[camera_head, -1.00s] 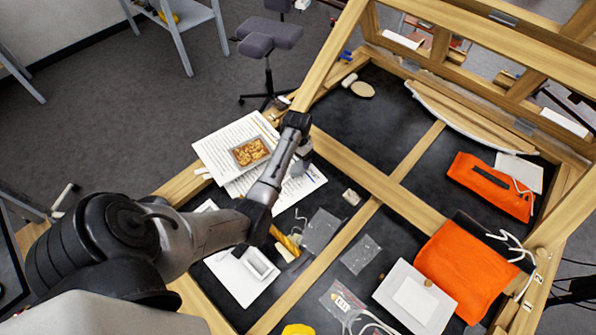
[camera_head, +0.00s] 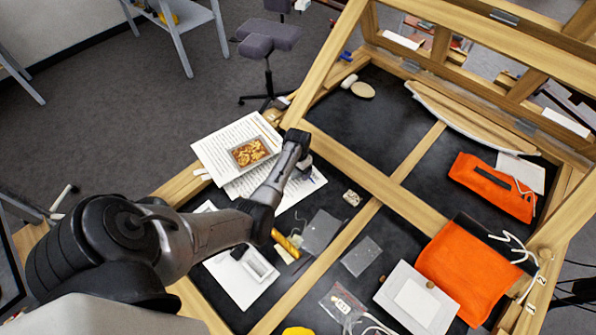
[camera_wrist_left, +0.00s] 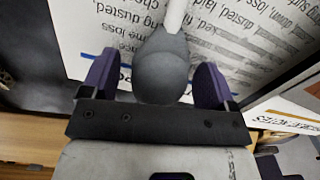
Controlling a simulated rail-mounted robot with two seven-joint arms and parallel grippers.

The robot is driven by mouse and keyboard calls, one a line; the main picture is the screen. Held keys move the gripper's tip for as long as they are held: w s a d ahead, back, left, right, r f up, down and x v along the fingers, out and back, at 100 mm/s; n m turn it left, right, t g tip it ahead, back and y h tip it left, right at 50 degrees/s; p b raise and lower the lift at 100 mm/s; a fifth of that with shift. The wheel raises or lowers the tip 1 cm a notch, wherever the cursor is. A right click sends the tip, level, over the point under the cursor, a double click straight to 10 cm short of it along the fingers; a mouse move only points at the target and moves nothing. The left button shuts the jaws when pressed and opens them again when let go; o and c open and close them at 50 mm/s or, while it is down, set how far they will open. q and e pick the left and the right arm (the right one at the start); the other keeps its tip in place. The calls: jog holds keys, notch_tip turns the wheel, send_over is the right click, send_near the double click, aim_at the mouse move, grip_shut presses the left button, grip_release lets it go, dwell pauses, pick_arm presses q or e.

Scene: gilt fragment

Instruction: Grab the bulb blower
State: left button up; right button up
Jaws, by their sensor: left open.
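The bulb blower (camera_wrist_left: 162,72) shows in the left wrist view as a dark grey bulb with a white nozzle pointing away, over a printed sheet (camera_wrist_left: 262,30). My left gripper (camera_wrist_left: 157,80) is open, with one purple-padded finger on each side of the bulb. A gap shows between the bulb and each finger, so it is not gripped. In the head view my left gripper (camera_head: 303,168) is low over the printed papers (camera_head: 240,150), and my arm hides most of the blower. My right gripper is not in view.
A small framed gilt fragment (camera_head: 250,152) lies on the papers. A wooden frame bar (camera_head: 365,180) runs close to the right of my gripper. A yellow-handled tool (camera_head: 285,242), a white tray (camera_head: 258,268) and clear bags (camera_head: 361,256) lie nearer. Orange pouches (camera_head: 465,270) lie at right.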

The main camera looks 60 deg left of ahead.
pick_arm(q)
jog(key=shift+c, duration=0.3)
jog(key=c, duration=0.9)
